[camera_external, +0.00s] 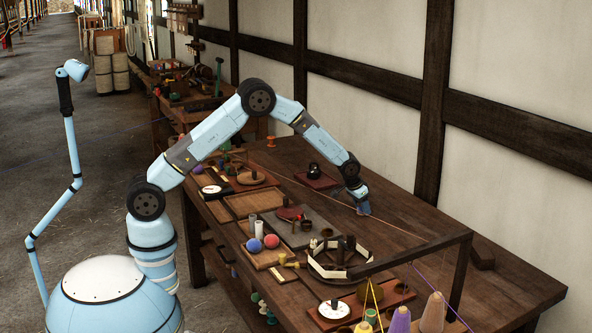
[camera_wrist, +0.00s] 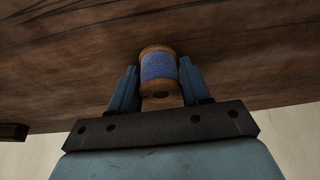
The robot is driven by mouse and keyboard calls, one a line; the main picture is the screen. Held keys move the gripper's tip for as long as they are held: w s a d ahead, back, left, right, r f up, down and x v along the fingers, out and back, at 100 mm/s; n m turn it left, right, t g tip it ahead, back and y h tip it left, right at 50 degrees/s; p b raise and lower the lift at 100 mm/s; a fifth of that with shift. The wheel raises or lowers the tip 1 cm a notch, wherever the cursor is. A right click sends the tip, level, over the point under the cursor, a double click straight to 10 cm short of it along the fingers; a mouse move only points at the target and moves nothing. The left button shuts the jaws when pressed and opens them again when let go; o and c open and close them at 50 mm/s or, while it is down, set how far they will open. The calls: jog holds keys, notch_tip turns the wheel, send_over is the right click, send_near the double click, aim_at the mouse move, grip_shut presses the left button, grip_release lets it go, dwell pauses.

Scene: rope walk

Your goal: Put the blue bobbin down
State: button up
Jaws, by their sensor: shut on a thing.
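The blue bobbin (camera_wrist: 158,68), a wooden spool wound with blue thread, is between the two fingers of my gripper (camera_wrist: 158,82) in the wrist view. My gripper is shut on it, one finger on each side. Brown wooden tabletop lies behind the bobbin; I cannot tell whether the bobbin touches it. In the external view my gripper (camera_external: 363,208) points down over the right, wall-side part of the workbench (camera_external: 440,255). The bobbin is too small to make out there.
A dark tray with a black pot (camera_external: 315,171) stands behind my gripper. A ring-shaped holder (camera_external: 340,270) and a dark frame (camera_external: 465,260) with cones are nearer the camera. A coloured line crosses the bench near my gripper. Bare wood lies to its right.

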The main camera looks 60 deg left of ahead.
jog(key=o, duration=0.9)
jog(key=shift+f, duration=0.15)
jog(key=shift+o, duration=0.7)
jog(key=shift+s+a, duration=0.1)
jog(key=shift+a, duration=0.05)
